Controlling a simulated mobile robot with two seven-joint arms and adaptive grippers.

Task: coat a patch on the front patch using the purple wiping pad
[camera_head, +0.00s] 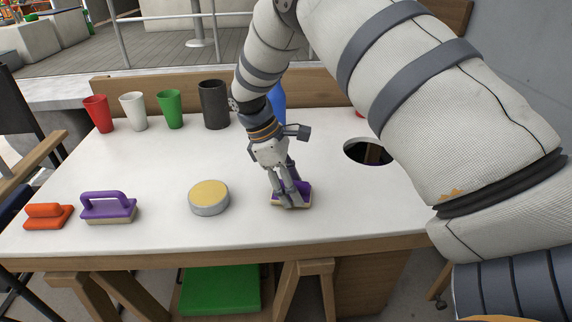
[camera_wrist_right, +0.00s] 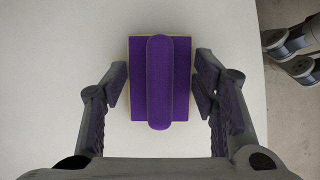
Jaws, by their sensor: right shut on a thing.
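A purple wiping pad (camera_head: 304,190) with a pale base sits on the white tabletop, right of the middle. My right gripper (camera_head: 290,200) comes down over it and is shut on it. In the right wrist view the purple pad (camera_wrist_right: 182,80) lies between the fingers (camera_wrist_right: 160,95), with its long rounded handle on top. A second purple pad with a loop handle (camera_head: 108,207) stands at the left front of the table. A round tin with a yellow top (camera_head: 209,197) stands between the two. No marked patch can be made out on the tabletop. My left gripper is not in view.
The white table (camera_head: 160,165) has a round dark hole (camera_head: 368,152) at the right. Red (camera_head: 98,113), white (camera_head: 133,111), green (camera_head: 170,109) and dark grey (camera_head: 214,104) cups stand along the back. An orange-red pad (camera_head: 48,216) lies at the far left.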

